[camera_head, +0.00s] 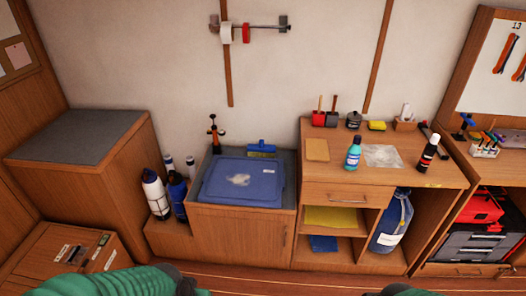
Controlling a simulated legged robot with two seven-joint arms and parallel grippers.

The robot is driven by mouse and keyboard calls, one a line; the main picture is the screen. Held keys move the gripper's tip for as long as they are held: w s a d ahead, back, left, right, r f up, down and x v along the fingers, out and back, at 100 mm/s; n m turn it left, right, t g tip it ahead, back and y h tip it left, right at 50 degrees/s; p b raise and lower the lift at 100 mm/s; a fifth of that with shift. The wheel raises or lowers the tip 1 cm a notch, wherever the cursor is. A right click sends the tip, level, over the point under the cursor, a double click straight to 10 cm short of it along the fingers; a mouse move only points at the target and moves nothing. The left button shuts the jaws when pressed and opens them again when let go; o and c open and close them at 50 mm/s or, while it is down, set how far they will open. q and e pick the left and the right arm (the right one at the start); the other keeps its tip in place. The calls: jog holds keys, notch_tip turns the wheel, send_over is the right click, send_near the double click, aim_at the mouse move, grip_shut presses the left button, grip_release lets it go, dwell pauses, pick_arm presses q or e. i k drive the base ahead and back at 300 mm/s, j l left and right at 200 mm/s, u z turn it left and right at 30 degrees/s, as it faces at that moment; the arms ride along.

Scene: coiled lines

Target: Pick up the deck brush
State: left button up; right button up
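A small blue brush-like thing (261,148), probably the deck brush, is at the back of the grey-topped low cabinet. It is just behind a blue lidded bin (243,182), whose edge is close to its lower side. It is too small to make out its bristles and handle clearly. Parts of my green arms show at the bottom edge, left and right of centre. Neither gripper's fingers show, and both arms are well apart from the brush-like thing.
A wooden desk (330,180) on the right holds a blue bottle (353,153), a dark bottle (427,153), a yellow sponge (377,126) and several small items. White and blue cylinders (156,193) stand left of the low cabinet. A wooden box (70,255) is at lower left.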

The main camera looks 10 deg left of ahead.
aim_at(260, 149)
jog(key=i+j+u, duration=0.1)
jog(key=i+u, duration=0.25)
jog(key=i, duration=0.3)
jog(key=i+l+u, duration=0.1)
jog(key=i+u, duration=0.25)
jog(key=i, duration=0.35)
jog(key=i+l+u, duration=0.35)
jog(key=i, duration=0.3)
jog(key=j, duration=0.1)
